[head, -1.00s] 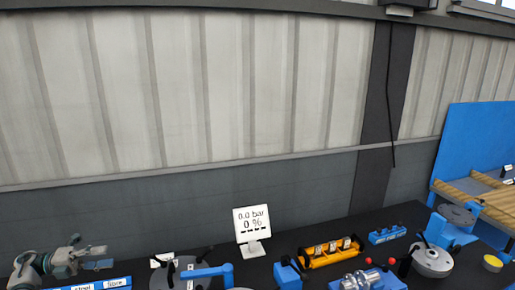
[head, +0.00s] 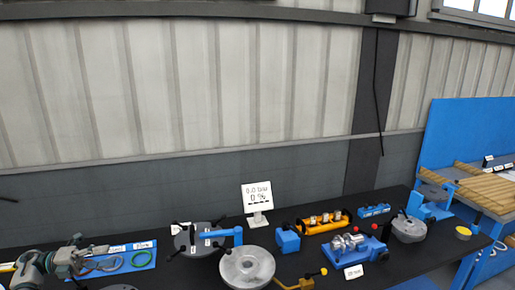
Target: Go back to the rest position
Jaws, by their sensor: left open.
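My left gripper (head: 90,252) is at the lower left, in front of the blue tray (head: 148,265) with the ring gaskets, and its fingers point right. It is open, and I see nothing held between its fingers. My right gripper is out of view. A grey round flanged part (head: 246,268) with a central hole sits on the black bench near the bottom middle, well to the right of the gripper.
The black bench (head: 335,258) carries a display reading 0.0 bar (head: 257,197), a disc with a blue arm (head: 192,238), an orange rack (head: 323,222) and a blue-based fixture (head: 352,246). A blue-backed workstation (head: 475,130) stands right. Space above the bench is clear.

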